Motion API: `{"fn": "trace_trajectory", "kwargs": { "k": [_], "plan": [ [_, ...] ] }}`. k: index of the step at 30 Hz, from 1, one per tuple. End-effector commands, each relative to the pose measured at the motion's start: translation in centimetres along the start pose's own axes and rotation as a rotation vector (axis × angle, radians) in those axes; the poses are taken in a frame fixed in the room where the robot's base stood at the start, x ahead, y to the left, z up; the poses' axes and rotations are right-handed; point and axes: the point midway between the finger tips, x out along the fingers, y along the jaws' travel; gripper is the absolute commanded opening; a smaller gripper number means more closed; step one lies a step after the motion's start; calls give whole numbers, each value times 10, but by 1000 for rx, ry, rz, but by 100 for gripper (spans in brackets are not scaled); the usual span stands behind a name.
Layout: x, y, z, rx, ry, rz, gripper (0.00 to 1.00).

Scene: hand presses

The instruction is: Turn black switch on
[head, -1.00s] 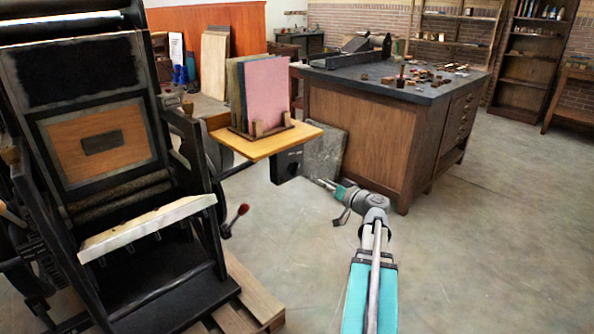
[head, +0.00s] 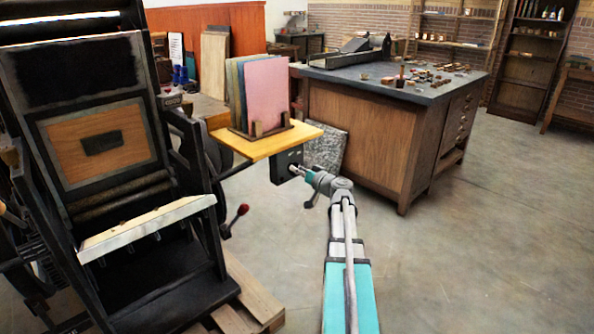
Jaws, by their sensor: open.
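A black switch box (head: 281,165) hangs under the front edge of a small wooden shelf, left of the picture's middle. Its right-hand face looks toward my gripper, and the switch on it is too small to make out clearly. My gripper (head: 294,170) is at the end of my arm, which reaches up from the bottom of the picture. The fingertips are right at the box's right side. I cannot tell whether they touch it. The gripper is open, and nothing shows between its fingers.
The wooden shelf (head: 265,141) holds a rack with several coloured boards (head: 266,93) just above the box. A wooden cabinet (head: 370,135) is behind my gripper. Open floor lies at the right.

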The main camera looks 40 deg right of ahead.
Motion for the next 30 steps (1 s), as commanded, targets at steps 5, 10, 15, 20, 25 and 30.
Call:
{"fn": "trace_trajectory", "kwargs": {
  "k": [5,10,15,20,25,30],
  "plan": [
    [7,0,0,0,0,1,51],
    [8,0,0,0,1,1,51],
    [8,0,0,0,0,1,42],
    [8,0,0,0,0,1,12],
    [8,0,0,0,0,1,0],
    [7,-1,1,1,0,1,0]
  ]
}}
